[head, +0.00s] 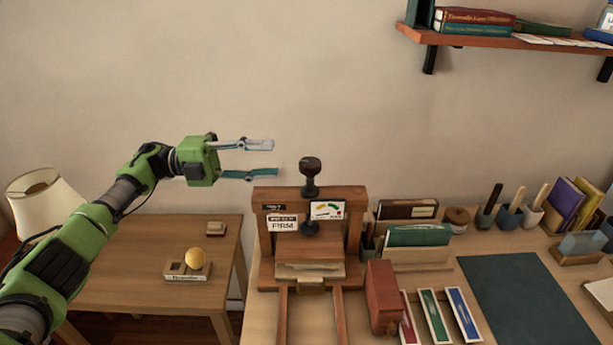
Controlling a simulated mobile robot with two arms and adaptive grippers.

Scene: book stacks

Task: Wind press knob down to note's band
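A wooden press (265,225) stands on the worktable, with a dark round knob (311,165) on a short stem above its top beam. A label reading FIRM (283,224) is on the frame's left part. A small gauge card with coloured bands (327,210) is on its right part. A dark round foot hangs under the beam, above a pale stack (310,270) on the press bed. My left gripper (262,159) is left of the knob, its two fingers apart, pointing right, empty and not touching the knob. My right gripper is not in view.
A red-brown block (381,297) and coloured strips (434,315) lie right of the press. Book holders (418,236) and pots of tools (509,216) stand behind. A side table (140,277) and lamp (45,205) are at left. Wall space above the knob is clear.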

